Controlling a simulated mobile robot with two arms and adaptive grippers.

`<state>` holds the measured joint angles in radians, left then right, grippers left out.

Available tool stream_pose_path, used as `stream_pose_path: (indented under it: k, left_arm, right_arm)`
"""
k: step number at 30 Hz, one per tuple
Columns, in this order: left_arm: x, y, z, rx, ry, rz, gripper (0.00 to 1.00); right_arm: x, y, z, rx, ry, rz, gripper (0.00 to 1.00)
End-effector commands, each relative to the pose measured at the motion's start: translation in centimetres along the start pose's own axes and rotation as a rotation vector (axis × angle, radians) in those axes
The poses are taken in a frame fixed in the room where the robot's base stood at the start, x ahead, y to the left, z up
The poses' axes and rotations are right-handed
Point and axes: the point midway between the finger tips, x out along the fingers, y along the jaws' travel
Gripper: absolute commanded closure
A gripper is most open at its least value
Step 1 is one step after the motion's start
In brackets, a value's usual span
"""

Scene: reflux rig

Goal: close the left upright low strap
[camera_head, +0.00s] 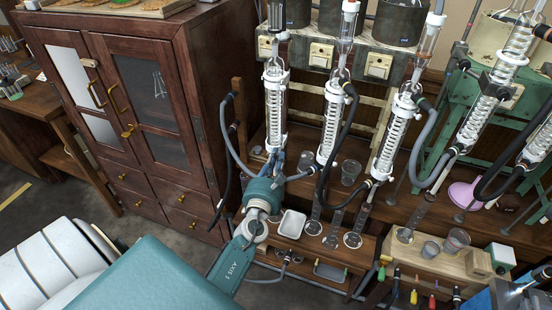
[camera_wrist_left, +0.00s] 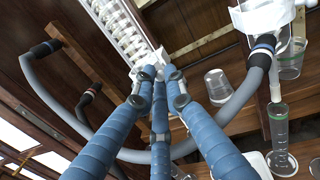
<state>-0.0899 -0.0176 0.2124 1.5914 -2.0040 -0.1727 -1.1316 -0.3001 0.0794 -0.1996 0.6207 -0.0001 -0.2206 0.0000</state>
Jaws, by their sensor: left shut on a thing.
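The left upright condenser (camera_head: 276,98) is a clear glass column with a coil inside, standing upright in front of the rig. Its low strap (camera_head: 275,143) is a white band around its lower end. My left gripper (camera_head: 277,158) reaches up to it from below. In the left wrist view the blue segmented fingers (camera_wrist_left: 160,76) come together at their tips on the white low strap (camera_wrist_left: 147,63), with the coiled glass (camera_wrist_left: 118,28) just above. The fingertips hide part of the strap, so its exact closure is unclear. My right gripper is not in view.
A grey hose (camera_wrist_left: 45,90) loops beside and behind the fingers. Two more upright condensers (camera_head: 336,125) (camera_head: 394,138) stand to the right, with hoses. Glassware and a white tray (camera_head: 291,223) are on the shelf below. A wooden cabinet (camera_head: 130,110) stands left.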

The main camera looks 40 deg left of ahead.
Motion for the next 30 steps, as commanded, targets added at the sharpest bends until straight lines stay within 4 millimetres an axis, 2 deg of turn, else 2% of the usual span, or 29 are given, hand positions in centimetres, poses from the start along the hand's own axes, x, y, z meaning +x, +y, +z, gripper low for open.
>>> stream_pose_path:
  k: [4, 10, 21, 22, 24, 25, 30]
  left_arm:
    - [0.5, -1.0, 0.1, -0.01, 0.004, 0.093, 1.0]
    - [1.4, -1.7, -0.3, -0.006, 0.004, 0.238, 1.0]
    - [1.4, -1.8, -0.3, -0.001, 0.006, 0.273, 1.0]
    - [1.4, -1.8, -0.3, -0.001, 0.006, 0.272, 0.87]
    - [1.4, -1.8, -0.3, -0.001, 0.006, 0.272, 0.73]
    - [1.4, -1.8, -0.3, -0.001, 0.006, 0.273, 0.7]
    - [1.5, -1.7, -0.2, -0.001, 0.004, 0.273, 0.7]
  right_arm:
    - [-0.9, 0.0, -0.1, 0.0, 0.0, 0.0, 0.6]
    - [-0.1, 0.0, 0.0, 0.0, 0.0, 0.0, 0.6]
    - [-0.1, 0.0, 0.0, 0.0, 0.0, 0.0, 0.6]
    - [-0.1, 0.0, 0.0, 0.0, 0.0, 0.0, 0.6]
    - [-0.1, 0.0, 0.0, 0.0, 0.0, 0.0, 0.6]
    - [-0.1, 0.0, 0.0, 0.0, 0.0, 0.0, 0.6]
    - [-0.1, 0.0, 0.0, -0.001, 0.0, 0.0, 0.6]
